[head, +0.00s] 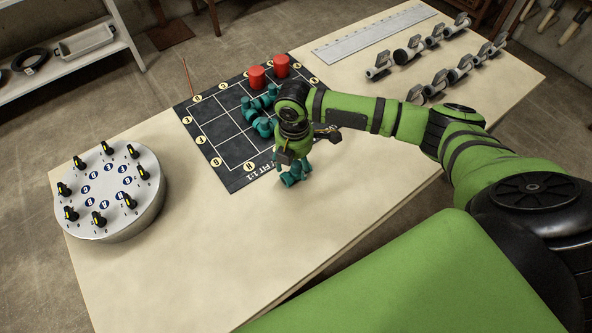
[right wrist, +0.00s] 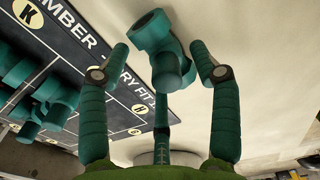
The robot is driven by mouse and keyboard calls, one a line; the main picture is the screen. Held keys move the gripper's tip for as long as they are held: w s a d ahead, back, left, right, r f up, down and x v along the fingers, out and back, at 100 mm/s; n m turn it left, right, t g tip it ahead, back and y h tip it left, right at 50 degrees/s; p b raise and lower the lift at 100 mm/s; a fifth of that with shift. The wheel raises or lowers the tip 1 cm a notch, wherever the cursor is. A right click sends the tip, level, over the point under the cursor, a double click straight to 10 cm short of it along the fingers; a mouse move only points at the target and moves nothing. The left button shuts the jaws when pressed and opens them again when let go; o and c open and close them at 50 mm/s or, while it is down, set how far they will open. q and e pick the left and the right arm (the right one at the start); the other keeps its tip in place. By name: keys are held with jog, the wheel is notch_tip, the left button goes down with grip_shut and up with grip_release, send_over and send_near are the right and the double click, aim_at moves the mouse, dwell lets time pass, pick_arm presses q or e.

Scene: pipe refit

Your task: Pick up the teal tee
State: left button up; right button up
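A teal tee (head: 290,179) lies on the bare tabletop just off the near edge of the mat, partly covered by my right gripper (head: 293,163) above it. In the right wrist view the tee (right wrist: 168,62) sits between the tips of my right gripper's (right wrist: 160,62) two fingers. The fingers are spread, and a gap shows on each side of the tee, so the gripper is open around it and not closed on it. My left gripper is in neither view.
More teal fittings (head: 263,126) and two red cylinders (head: 257,78) (head: 281,66) stand on the dark lettered mat (head: 231,179). A round dial panel (head: 108,218) is at the left. Grey valves (head: 408,52) and a ruler plate (head: 370,36) lie at the back. The near table is clear.

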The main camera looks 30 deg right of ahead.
jog(key=c, duration=0.6)
jog(key=shift+r, duration=0.1)
